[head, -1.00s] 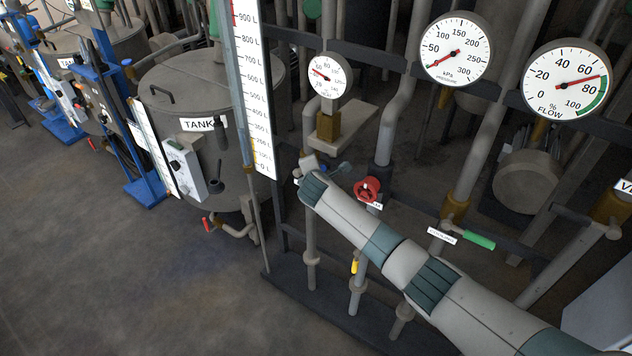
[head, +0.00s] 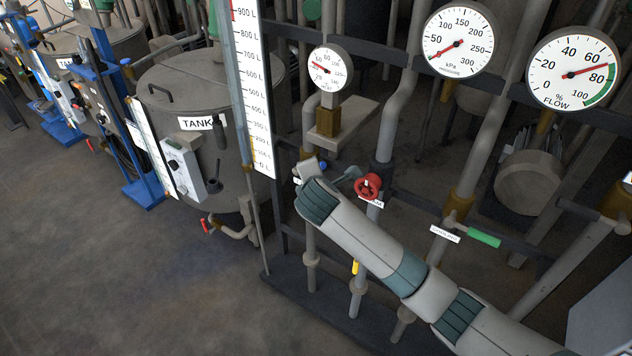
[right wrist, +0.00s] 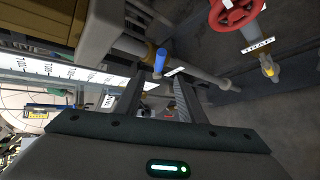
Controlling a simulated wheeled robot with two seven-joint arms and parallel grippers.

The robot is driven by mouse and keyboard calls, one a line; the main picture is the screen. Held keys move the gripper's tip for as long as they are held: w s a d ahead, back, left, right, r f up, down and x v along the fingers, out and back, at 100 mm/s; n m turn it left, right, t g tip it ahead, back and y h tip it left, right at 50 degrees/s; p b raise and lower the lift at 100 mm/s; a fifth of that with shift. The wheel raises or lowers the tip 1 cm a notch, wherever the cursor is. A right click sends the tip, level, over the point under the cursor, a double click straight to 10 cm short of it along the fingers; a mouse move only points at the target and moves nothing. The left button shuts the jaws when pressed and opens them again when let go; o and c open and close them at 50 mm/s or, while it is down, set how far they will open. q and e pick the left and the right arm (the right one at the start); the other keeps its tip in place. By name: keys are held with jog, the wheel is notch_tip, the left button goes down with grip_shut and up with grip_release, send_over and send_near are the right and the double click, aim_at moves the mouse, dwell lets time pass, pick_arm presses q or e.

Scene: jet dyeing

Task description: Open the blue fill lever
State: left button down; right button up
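The blue fill lever (right wrist: 160,62) shows in the right wrist view as a short blue handle beside a grey pipe. In the head view a small blue bit of it (head: 323,166) shows just past the end of my right arm. My right gripper (right wrist: 158,80) is open, with its two dark fingers apart. The blue handle appears between and just beyond the fingertips; whether they touch it I cannot tell. In the head view my forearm and wrist hide most of this spot. My left gripper is in neither view.
A red valve wheel (head: 368,187) stands close right of my wrist. A green lever (head: 484,239) and a yellow handle (head: 355,267) are on nearby pipes. A level scale (head: 255,100) and a tank (head: 180,90) stand left. Gauges, including the flow gauge (head: 573,72), hang above.

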jog(key=shift+v, duration=1.4)
